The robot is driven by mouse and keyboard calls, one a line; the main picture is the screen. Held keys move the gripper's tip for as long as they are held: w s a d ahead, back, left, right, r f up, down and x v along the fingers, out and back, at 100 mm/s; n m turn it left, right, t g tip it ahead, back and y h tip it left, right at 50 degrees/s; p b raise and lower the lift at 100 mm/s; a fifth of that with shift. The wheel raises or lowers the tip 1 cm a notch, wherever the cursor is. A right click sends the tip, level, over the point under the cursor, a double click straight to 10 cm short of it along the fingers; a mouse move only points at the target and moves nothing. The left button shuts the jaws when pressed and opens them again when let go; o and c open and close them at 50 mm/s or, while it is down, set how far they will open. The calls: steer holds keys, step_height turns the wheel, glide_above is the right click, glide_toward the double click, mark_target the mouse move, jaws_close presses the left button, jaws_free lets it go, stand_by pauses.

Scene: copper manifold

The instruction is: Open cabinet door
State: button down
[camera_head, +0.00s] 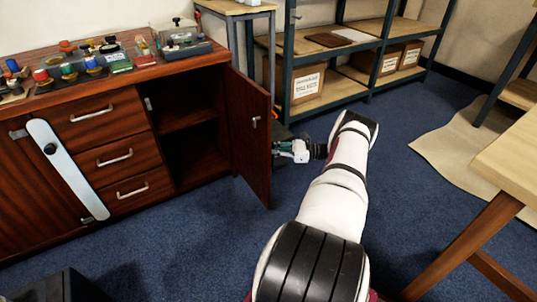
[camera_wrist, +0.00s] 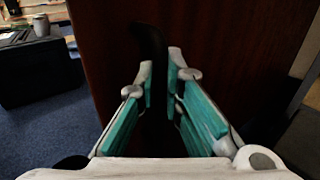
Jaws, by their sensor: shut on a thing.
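The cabinet door (camera_head: 250,145) is dark reddish wood and stands wide open at the right side of the cabinet (camera_head: 190,60). Its inner face, with a small metal fitting, shows in the head view. My gripper (camera_head: 282,152) is at the door's outer side, partly hidden by the door edge. In the wrist view, the fingers (camera_wrist: 160,75) are closed around a dark curved piece (camera_wrist: 150,42), which looks like the door handle, against the door's wooden face (camera_wrist: 220,40). The handle's lower part is hidden between the fingers.
The cabinet's opened compartment (camera_head: 190,150) looks empty, with one shelf. Drawers (camera_head: 115,155) are to its left. A metal shelf unit (camera_head: 330,55) with boxes stands behind. A wooden table (camera_head: 510,160) is at right. Blue carpet (camera_head: 190,240) is clear in front of the cabinet.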

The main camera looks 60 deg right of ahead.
steer(key=shift+s+d+f+n+y, duration=0.2)
steer(key=shift+s+d+n+y, duration=0.15)
steer(key=shift+d, duration=0.35)
steer(key=shift+s, duration=0.1)
steer(key=c, duration=1.7)
jaws_free()
steer(key=shift+d, duration=0.1)
steer(key=shift+r, duration=0.1)
steer(key=v, duration=0.7)
steer(key=shift+d, duration=0.2)
steer(key=shift+r, duration=0.2)
